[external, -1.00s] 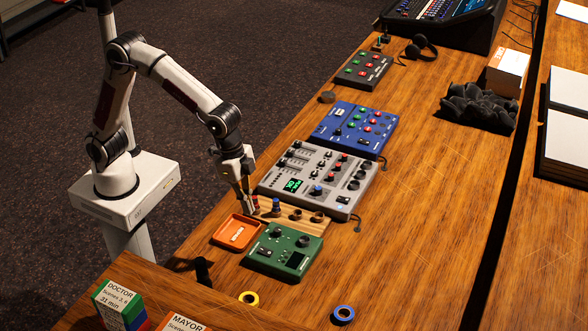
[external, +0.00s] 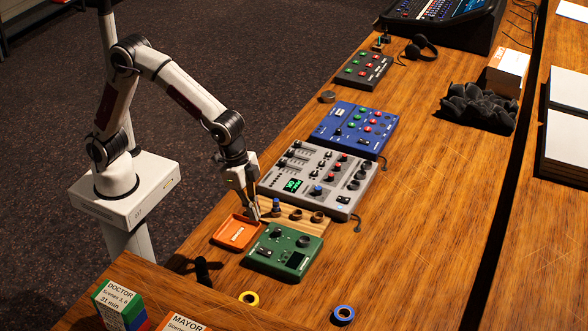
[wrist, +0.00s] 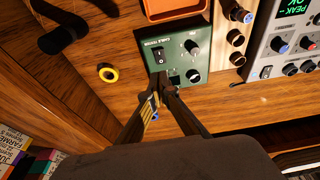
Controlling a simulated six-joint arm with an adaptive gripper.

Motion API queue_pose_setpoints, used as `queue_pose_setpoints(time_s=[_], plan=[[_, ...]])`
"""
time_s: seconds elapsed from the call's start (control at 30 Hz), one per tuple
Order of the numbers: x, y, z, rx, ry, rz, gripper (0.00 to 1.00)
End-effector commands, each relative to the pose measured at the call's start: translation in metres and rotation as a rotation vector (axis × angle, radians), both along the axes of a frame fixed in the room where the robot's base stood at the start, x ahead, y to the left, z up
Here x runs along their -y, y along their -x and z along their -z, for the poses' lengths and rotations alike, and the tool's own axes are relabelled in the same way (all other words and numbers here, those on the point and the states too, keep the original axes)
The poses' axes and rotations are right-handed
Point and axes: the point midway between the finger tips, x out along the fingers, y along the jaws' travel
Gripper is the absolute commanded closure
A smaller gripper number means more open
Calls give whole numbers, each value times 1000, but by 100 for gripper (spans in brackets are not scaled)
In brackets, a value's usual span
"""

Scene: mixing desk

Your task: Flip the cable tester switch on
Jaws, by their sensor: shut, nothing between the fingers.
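The cable tester is a green box (external: 284,252) on the desk in the external view. It also shows in the wrist view (wrist: 178,38), with its label readable. Its black rocker switch (wrist: 158,56) is on the left of its face there, beside a knob and a small dark display. I cannot tell the rocker's position. My gripper (external: 255,217) is shut and empty, pointing down near the tester's far left edge. In the wrist view its fingertips (wrist: 161,82) appear just below the switch in the picture. Contact cannot be made out.
An orange tray (external: 235,232) lies left of the tester. Yellow tape (external: 249,298) and blue tape (external: 344,314) lie in front, with bare desk to the right.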

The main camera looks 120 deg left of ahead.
Motion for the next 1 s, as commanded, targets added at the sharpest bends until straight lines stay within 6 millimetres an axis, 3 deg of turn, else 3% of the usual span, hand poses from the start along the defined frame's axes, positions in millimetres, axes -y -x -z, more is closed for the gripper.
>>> queue_pose_setpoints(time_s=[0.53, 0.7, 1.0], plan=[[0, -16, 73, -3, 0, 0, 100], [0, -13, 92, -2, 0, 0, 100], [0, -11, 108, 0, 0, 0, 100]])
